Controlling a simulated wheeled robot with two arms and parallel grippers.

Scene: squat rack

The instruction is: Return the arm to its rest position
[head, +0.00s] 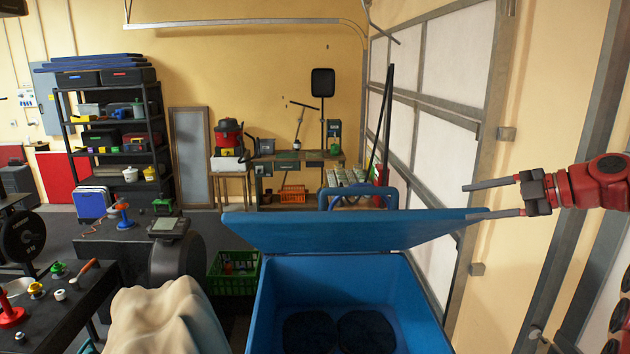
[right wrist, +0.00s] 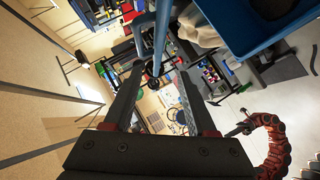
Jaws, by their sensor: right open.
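My right gripper (head: 467,202) is at the right of the head view, its two dark fingers spread apart with nothing between them. Its lower finger overlaps the right corner of the blue lid (head: 350,231) in the picture; I cannot tell whether they touch. In the right wrist view my right gripper (right wrist: 160,76) is also open and empty. A red arm, which looks like my left one, curves in at the lower right there, ending in a small dark left gripper (right wrist: 240,129). Its jaw state is too small to tell. The left gripper is not in the head view.
A blue bin (head: 258,318) stands in front with its lid raised and two dark round things (head: 366,331) inside. A pale cloth-like heap (head: 165,318) and a dark table (head: 60,318) are at the left. A panelled door (head: 440,60) is behind the right arm.

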